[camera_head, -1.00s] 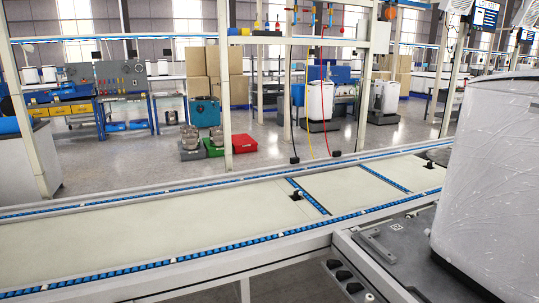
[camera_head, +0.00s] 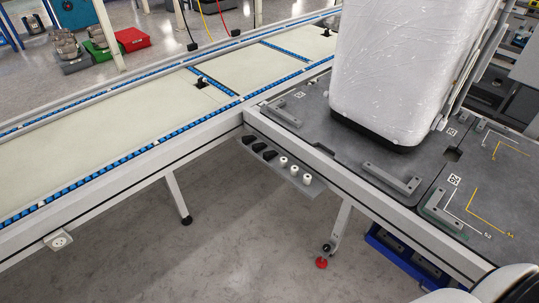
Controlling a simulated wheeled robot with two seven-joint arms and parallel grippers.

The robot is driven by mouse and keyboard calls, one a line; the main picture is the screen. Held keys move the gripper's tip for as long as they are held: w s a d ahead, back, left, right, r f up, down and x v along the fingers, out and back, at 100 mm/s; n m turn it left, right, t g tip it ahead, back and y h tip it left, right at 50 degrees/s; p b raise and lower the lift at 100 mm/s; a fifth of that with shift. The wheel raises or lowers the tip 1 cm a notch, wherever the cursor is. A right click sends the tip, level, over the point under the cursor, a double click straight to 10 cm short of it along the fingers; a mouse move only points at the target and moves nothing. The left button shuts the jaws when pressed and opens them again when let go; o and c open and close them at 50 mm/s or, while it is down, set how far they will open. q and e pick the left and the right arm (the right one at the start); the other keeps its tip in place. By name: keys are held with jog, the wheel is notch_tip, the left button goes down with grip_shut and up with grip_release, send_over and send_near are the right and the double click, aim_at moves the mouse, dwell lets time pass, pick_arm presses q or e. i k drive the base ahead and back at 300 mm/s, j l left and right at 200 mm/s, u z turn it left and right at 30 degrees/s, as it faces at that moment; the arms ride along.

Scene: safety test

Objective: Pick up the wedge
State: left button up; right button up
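I cannot pick out a wedge with certainty. Several small pieces sit in a row on a grey ledge (camera_head: 285,177) at the side of the dark grey worktable: dark, angular pieces (camera_head: 259,147) on the left and white, rounded pieces (camera_head: 294,170) on the right. They are too small to tell their exact shape. Neither gripper is in view. Only white and black parts, likely of my own arm, show at the bottom right corner.
The worktable (camera_head: 330,140) carries a large white wrapped block (camera_head: 405,70) and grey bar-shaped brackets (camera_head: 392,180). A conveyor (camera_head: 110,145) runs along the left. A blue crate (camera_head: 400,258) is under the table. The floor (camera_head: 230,240) in front is clear.

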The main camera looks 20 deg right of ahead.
aim_at(268, 156)
jog(key=i, duration=0.5)
jog(key=i+z, duration=0.35)
jog(key=i+j+z, duration=0.1)
jog(key=z, duration=0.25)
jog(key=i+j+z, duration=0.2)
jog(key=i+z, duration=0.15)
